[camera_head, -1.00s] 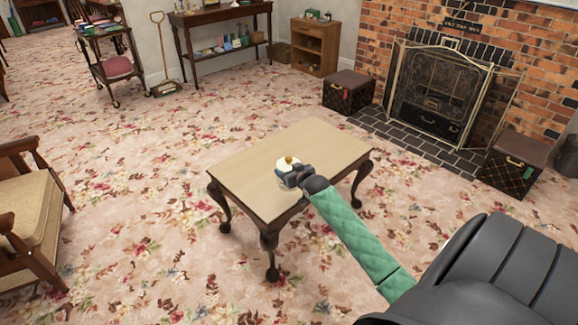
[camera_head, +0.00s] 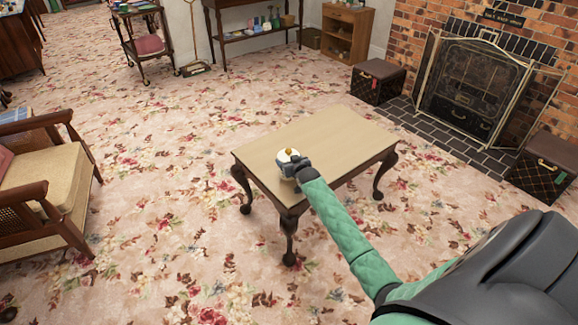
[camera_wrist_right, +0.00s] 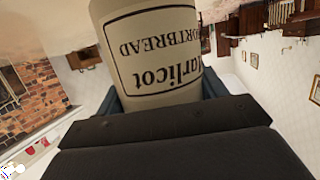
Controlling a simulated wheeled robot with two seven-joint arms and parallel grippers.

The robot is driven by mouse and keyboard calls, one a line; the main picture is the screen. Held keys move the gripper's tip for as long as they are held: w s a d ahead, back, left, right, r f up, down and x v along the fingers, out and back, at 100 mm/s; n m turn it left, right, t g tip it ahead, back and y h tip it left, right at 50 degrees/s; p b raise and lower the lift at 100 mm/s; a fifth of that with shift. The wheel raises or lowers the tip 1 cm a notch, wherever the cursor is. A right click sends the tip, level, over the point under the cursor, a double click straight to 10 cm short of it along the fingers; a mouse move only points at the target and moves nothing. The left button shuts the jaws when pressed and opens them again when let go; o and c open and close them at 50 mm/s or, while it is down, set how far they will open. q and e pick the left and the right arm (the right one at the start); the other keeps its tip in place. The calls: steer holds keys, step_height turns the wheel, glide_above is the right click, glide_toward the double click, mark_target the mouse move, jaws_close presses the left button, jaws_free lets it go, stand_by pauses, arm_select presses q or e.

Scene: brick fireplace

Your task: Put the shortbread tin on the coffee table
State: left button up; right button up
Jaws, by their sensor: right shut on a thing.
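The shortbread tin (camera_head: 287,155) is a pale cylinder with a gold knob on top. In the right wrist view the tin (camera_wrist_right: 155,50) shows its dark-bordered label upside down, with the word shortbread. My right gripper (camera_head: 291,168) is shut on it, with a finger at each side. The coffee table (camera_head: 335,140) has a light wooden top and dark curved legs. The tin appears over the table's left front part. I cannot tell whether it touches the top. My left gripper is not in view.
The rest of the tabletop looks bare. An armchair (camera_head: 50,180) stands at the left. Two dark boxes (camera_head: 379,83) (camera_head: 545,165) flank the brick fireplace (camera_head: 470,85). A trolley (camera_head: 140,35) and side table (camera_head: 255,25) stand at the back. Open carpet surrounds the table.

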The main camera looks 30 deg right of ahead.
mark_target(280, 174)
step_height(280, 174, down, 2)
steer(key=shift+f, duration=0.25)
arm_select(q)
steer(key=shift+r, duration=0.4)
arm_select(e)
steer(key=shift+f, duration=0.15)
steer(key=o, duration=2)
steer(key=shift+f, duration=0.1)
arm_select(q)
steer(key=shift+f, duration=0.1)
